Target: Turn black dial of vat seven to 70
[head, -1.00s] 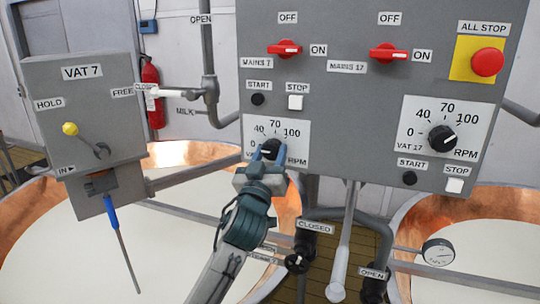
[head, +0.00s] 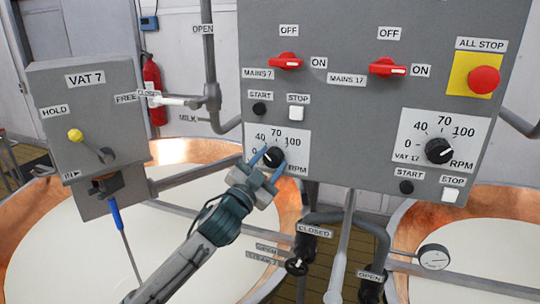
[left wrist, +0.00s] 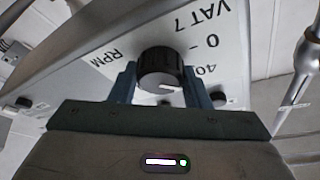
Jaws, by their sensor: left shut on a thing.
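The black dial of vat seven (head: 273,156) sits on a white scale plate (head: 297,140) at the lower left of the grey control panel. My left gripper (head: 267,165) has a finger on each side of the dial and is shut on it. In the left wrist view the dial (left wrist: 160,67) shows between the two blue fingers (left wrist: 160,88). Its white mark points toward the low side of the scale, roughly near 40; the exact value cannot be read. My right gripper is out of view.
A second dial (head: 439,151), labelled vat 17, is at the panel's right. Red mains switches (head: 286,62), start and stop buttons (head: 297,113) and a red all-stop button (head: 484,80) surround it. Pipes and a closed valve (head: 297,266) are below. The vat 7 lever box (head: 85,120) stands left.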

